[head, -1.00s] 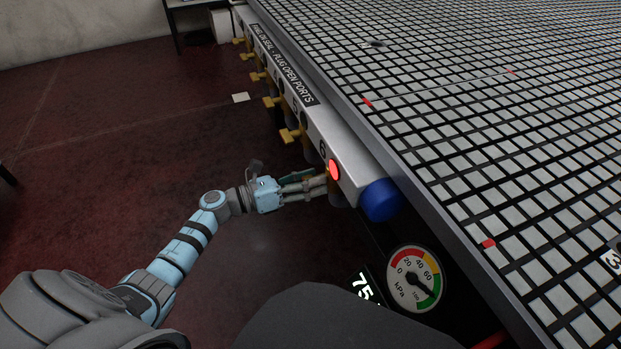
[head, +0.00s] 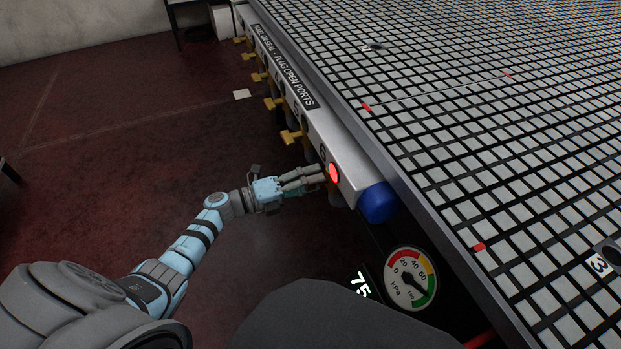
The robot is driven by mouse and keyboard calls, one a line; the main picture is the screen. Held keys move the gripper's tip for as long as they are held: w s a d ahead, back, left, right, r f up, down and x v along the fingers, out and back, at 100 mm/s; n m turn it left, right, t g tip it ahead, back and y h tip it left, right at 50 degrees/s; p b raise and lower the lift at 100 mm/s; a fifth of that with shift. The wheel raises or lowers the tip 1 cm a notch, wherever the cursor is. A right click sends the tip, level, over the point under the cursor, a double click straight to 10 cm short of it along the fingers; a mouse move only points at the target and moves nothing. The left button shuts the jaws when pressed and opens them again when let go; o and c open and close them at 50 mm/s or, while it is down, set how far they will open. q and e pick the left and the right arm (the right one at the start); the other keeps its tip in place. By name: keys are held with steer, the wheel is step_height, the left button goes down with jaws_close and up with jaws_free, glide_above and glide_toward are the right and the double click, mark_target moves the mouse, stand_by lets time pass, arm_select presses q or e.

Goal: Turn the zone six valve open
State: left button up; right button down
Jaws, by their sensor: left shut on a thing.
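The zone six valve sits at the near end of the silver manifold rail (head: 345,187), by the mark 6 and a lit red lamp (head: 333,173). My left gripper (head: 322,178) reaches in from the left and is shut on the valve's handle. The fingers hide most of that handle, so its exact angle cannot be told. My right gripper is not in view.
Several yellow valve handles, the nearest one (head: 291,136) just beyond my gripper, line the rail. A blue cap (head: 378,201) closes the rail's near end. A pressure gauge (head: 410,279) hangs below. The black grid table (head: 470,130) fills the right.

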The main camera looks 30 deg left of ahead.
arm_select(q)
steer(key=shift+n, duration=1)
steer(key=shift+f+n+p, duration=0.1)
steer(key=shift+n+p, duration=0.2)
steer(key=shift+n, duration=0.1)
steer(key=o, duration=1.2)
steer(key=shift+c, duration=0.2)
steer(key=shift+s+a, duration=0.15)
steer(key=v, duration=1.1)
steer(key=shift+s+a, duration=0.2)
steer(key=shift+s, duration=0.1)
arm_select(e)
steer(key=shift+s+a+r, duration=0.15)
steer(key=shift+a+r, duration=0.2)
